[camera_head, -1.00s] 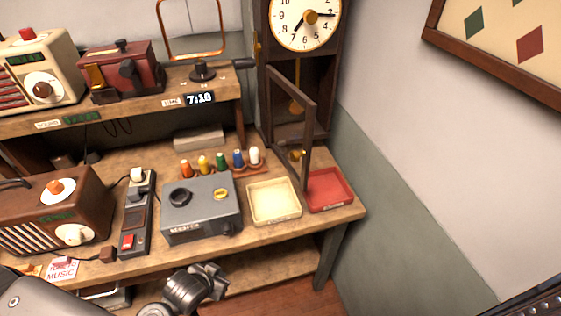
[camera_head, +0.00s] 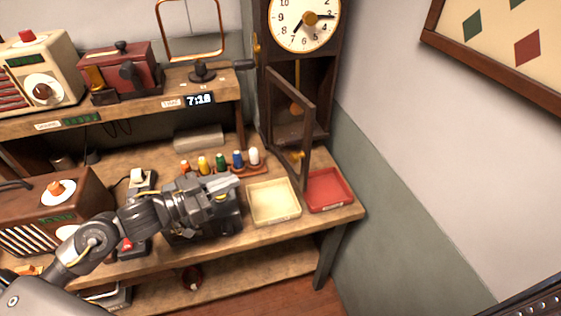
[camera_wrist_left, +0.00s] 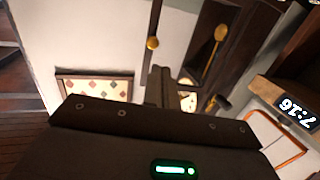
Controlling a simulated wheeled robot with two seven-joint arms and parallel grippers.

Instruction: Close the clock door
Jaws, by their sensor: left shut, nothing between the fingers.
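The tall dark wooden clock (camera_head: 327,72) stands at the back right corner of the bench. Its door (camera_head: 309,140) is a narrow dark frame, swung open out from the case, with a gold knob (camera_head: 297,155) low on it. The pendulum shows inside. My left gripper (camera_head: 234,183) is shut and empty, above the grey box and left of the door, apart from it. In the left wrist view, the fingers (camera_wrist_left: 160,82) are together, and the door's knob (camera_wrist_left: 152,43) and the pendulum (camera_wrist_left: 220,34) show beyond them. My right gripper is not in view.
The cream tray (camera_head: 273,217) and red tray (camera_head: 328,207) lie below the door. Several coloured pegs (camera_head: 220,161) stand behind the grey box (camera_head: 190,235). The wall is close on the right.

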